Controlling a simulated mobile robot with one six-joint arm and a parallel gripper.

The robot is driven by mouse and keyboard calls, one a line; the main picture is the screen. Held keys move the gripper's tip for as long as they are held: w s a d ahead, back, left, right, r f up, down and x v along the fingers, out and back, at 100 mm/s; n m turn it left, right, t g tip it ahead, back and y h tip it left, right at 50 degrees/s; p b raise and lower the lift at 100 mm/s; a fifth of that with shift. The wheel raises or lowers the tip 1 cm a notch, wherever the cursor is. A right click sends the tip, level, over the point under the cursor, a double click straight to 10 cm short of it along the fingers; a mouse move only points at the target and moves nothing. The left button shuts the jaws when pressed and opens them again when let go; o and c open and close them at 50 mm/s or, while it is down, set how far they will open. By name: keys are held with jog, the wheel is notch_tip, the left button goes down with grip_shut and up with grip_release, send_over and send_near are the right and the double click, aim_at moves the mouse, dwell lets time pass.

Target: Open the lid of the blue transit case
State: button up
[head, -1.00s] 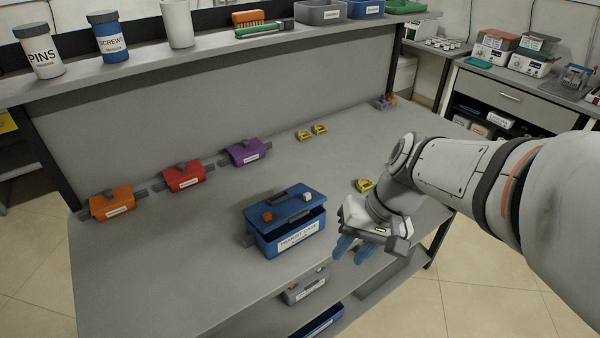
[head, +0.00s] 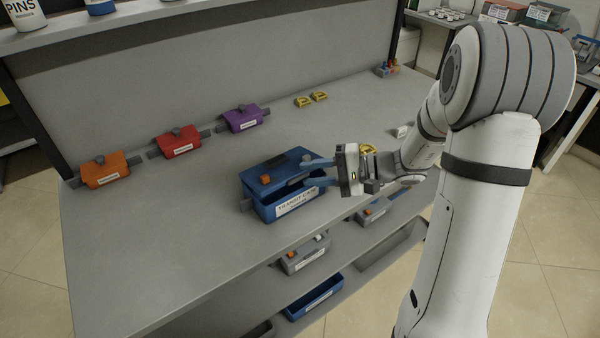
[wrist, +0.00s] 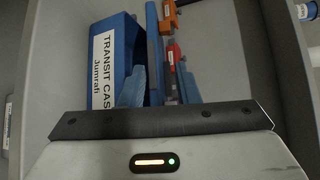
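The blue transit case (head: 268,208) stands on the grey bench with its white label facing the front. Its blue lid (head: 258,172) sits slightly raised, with a dark gap between lid and body. In the wrist view, the lid's edge (wrist: 154,50) lies between the two fingers (wrist: 160,88), with the case body (wrist: 127,45) to the left. Whether a finger touches the lid is unclear.
Orange (head: 104,171), red (head: 176,142) and purple (head: 242,119) cases line the back of the bench. Yellow pieces (head: 311,99) lie farther right. A grey box (head: 304,256) and a blue bin (head: 314,298) are on the shelf below. The bench's left front is clear.

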aim_at(282, 176)
jog(key=x, duration=0.4)
jog(key=shift+c, duration=0.6)
grip_shut()
